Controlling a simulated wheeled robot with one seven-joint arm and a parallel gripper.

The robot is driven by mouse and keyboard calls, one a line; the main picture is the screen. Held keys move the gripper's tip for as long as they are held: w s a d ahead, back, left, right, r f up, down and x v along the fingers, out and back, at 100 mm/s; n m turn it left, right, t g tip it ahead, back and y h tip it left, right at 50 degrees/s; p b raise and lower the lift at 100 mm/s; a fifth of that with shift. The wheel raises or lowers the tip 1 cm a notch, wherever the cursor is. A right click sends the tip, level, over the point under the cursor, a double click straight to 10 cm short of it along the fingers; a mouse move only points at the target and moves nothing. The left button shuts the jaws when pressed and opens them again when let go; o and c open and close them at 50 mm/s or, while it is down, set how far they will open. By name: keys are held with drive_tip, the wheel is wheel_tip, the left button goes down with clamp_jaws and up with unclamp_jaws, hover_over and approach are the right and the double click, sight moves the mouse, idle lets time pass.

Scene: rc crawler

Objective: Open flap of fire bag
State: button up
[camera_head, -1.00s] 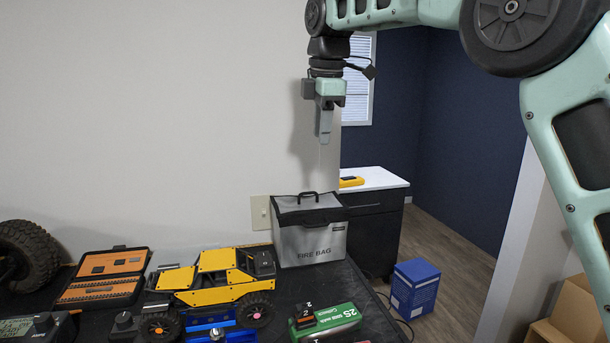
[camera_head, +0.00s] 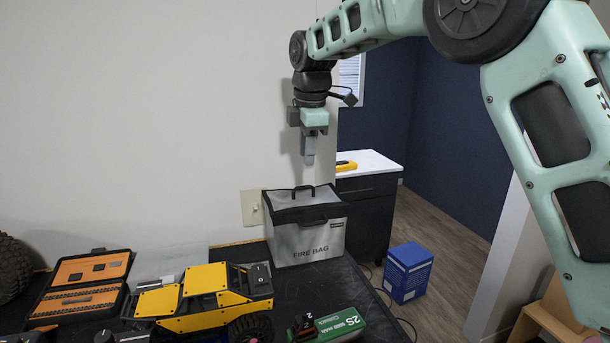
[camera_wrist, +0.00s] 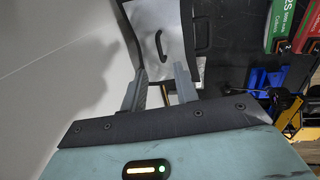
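The fire bag (camera_head: 285,245) is a silver-grey box-shaped bag with black trim, upright on the dark table against the wall. Its flap (camera_head: 280,198) lies closed over the top, with a black handle on it and a dark strap at the front edge. My gripper (camera_head: 309,160) points down above the flap, apart from it. In the wrist view, my gripper (camera_wrist: 159,72) has its two grey fingers spread with nothing between them. The flap (camera_wrist: 150,20) shows just beyond the fingertips, with its black handle (camera_wrist: 159,45) in line with the gap.
A yellow RC crawler (camera_head: 195,300) stands left of the bag, with an open orange toolbox (camera_head: 85,285) further left. A green battery (camera_head: 340,324) lies in front. A white-topped cabinet (camera_head: 370,160) stands behind right. A blue box (camera_head: 408,272) is on the floor.

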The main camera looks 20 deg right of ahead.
drive_tip(key=p, duration=0.2)
hover_over(305, 199)
wheel_tip(305, 199, down, 8)
drive_tip(key=shift+w+d+r, duration=0.1)
drive_tip(key=shift+r, duration=0.1)
drive_tip(key=shift+c, duration=0.3)
clamp_jaws()
